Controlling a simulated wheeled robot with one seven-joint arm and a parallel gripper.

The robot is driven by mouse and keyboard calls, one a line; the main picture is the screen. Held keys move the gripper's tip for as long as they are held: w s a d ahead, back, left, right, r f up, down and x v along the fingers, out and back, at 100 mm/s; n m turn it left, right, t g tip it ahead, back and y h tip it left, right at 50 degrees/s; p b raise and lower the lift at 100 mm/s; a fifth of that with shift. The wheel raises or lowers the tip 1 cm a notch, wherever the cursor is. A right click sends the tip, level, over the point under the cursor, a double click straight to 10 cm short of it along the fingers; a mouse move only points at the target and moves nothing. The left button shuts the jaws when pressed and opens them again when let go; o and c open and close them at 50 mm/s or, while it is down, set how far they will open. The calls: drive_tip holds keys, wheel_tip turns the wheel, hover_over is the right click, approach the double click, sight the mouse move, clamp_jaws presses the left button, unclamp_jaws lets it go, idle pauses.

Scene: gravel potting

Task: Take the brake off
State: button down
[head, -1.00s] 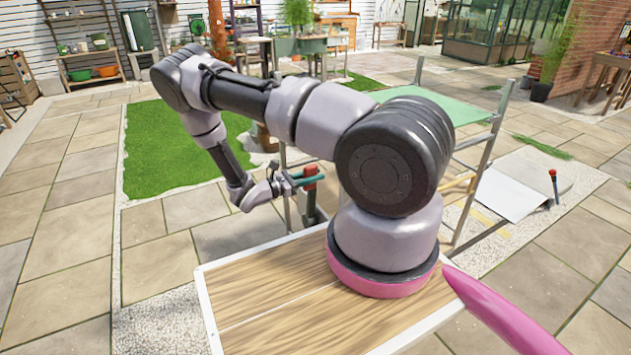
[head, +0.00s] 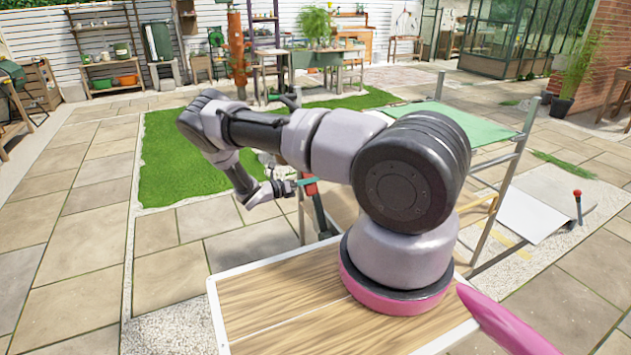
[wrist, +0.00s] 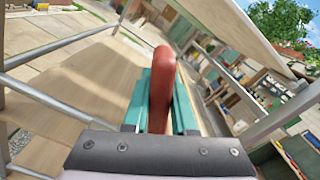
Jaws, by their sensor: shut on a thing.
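The brake lever has a red handle (head: 311,187) and a dark shaft that slants down to the right in the head view. It stands at the near left side of a metal frame (head: 519,165) with a green top (head: 440,121). My gripper (head: 301,184) has teal fingers and is shut on the red handle. The wrist view shows the rounded red handle (wrist: 162,90) between the teal fingers of my gripper (wrist: 163,105). The foot of the lever is partly hidden in the head view.
A second red-topped lever (head: 577,196) stands at the right, by a pale flat board (head: 530,216). Metal bars (wrist: 60,48) pass close to my gripper in the wrist view. Paving (head: 80,240) at the left is clear.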

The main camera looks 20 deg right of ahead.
drive_tip(key=shift+w+a+f, duration=0.1)
drive_tip(key=shift+w+a, duration=0.05)
drive_tip(key=c, duration=0.7)
unclamp_jaws()
drive_tip(key=shift+f, duration=0.1)
drive_tip(key=a, duration=1)
drive_tip(key=shift+s+a, duration=0.2)
drive_tip(key=shift+a, duration=0.15)
